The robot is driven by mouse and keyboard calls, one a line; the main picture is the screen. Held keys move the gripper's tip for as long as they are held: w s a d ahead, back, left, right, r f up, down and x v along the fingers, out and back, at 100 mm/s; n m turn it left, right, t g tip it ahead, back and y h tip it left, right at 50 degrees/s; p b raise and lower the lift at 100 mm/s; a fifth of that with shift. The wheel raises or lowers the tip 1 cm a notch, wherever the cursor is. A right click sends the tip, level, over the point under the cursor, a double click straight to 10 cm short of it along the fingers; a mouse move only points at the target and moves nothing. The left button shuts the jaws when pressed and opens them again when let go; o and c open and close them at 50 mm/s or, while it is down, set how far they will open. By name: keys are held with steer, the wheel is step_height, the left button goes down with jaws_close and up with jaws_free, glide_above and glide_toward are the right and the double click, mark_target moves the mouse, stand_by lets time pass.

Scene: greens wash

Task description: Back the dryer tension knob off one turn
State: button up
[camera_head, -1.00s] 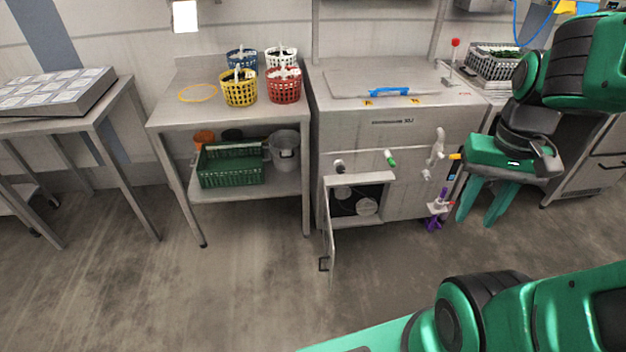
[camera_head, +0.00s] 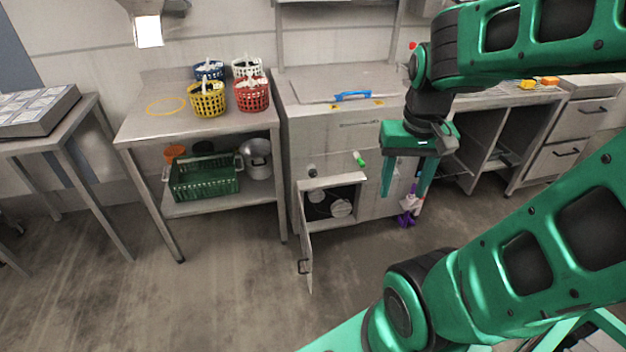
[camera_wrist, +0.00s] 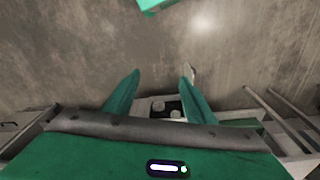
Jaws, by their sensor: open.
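The steel washing machine (camera_head: 290,130) stands in the middle of the head view with its low front hatch open. The hatch door (camera_head: 306,240) swings out toward me. Inside the dark compartment are pale round parts (camera_head: 341,207); they also show small between my fingers in the wrist view (camera_wrist: 158,105). A dark knob (camera_head: 311,170) and a green-ended knob (camera_head: 362,161) sit on the front above the hatch. I cannot tell which part is the tension knob. My gripper (camera_head: 404,192) is open and empty, pointing down before the machine's right side, hiding part of its front.
A purple and white fitting (camera_head: 408,205) is low behind my gripper. Left is a steel table (camera_head: 135,125) with several coloured baskets, a green crate (camera_head: 205,180) and a pot (camera_head: 256,158) on its shelf. Open floor (camera_head: 220,300) lies in front.

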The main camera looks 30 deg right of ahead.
mark_target(314, 175)
steer(key=w+d+f+t+h, duration=0.1)
steer(key=w+d+f+t, duration=0.4)
steer(key=w, duration=0.8)
steer(key=w+d+f+n+h, duration=0.1)
steer(key=w+d+f+h, duration=0.15)
steer(key=w+f, duration=0.7)
steer(key=w+d+f+t+h, duration=0.1)
steer(key=w+d+f+t, duration=0.3)
steer(key=w, duration=1.3)
steer(key=w+f+t, duration=0.4)
steer(key=w+f, duration=0.3)
steer(key=f, duration=0.5)
steer(key=s+a+f+t, duration=0.2)
steer(key=f, duration=0.3)
steer(key=s+a+f+t, duration=0.2)
steer(key=a+f, duration=0.1)
steer(key=f, duration=0.3)
steer(key=x, duration=1.1)
steer(key=shift+s+d, duration=0.1)
steer(key=shift+c, duration=0.3)
steer(key=c, duration=1)
